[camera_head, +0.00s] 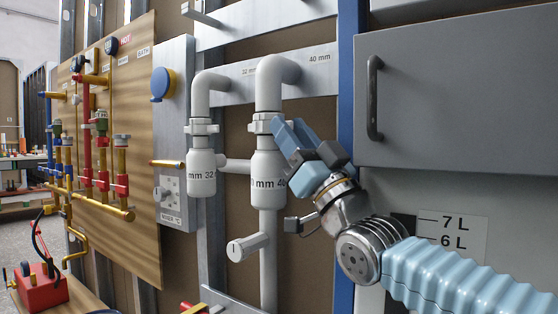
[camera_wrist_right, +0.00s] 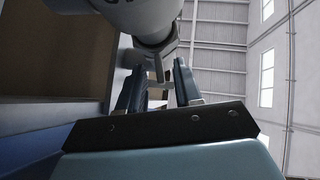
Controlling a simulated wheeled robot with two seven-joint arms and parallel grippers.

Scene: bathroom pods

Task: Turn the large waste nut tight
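The large waste nut (camera_head: 262,124) is a pale grey ring with lugs, at the top of the white 40 mm trap (camera_head: 268,172) in the head view. My right gripper (camera_head: 282,132) is at the right side of this nut, its blue fingers pointing up and left to it. In the right wrist view the two fingers (camera_wrist_right: 160,75) stand apart, with the nut's lugs (camera_wrist_right: 158,66) in line with the gap between them. I see no clear grip on the nut; whether a finger touches it I cannot tell. My left gripper is not in view.
The smaller 32 mm trap (camera_head: 201,172) with its own nut stands to the left, joined by a cross pipe. A grey cabinet (camera_head: 460,90) with a dark handle and a blue post (camera_head: 346,100) are close on the right. A white lever (camera_head: 248,247) sticks out below.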

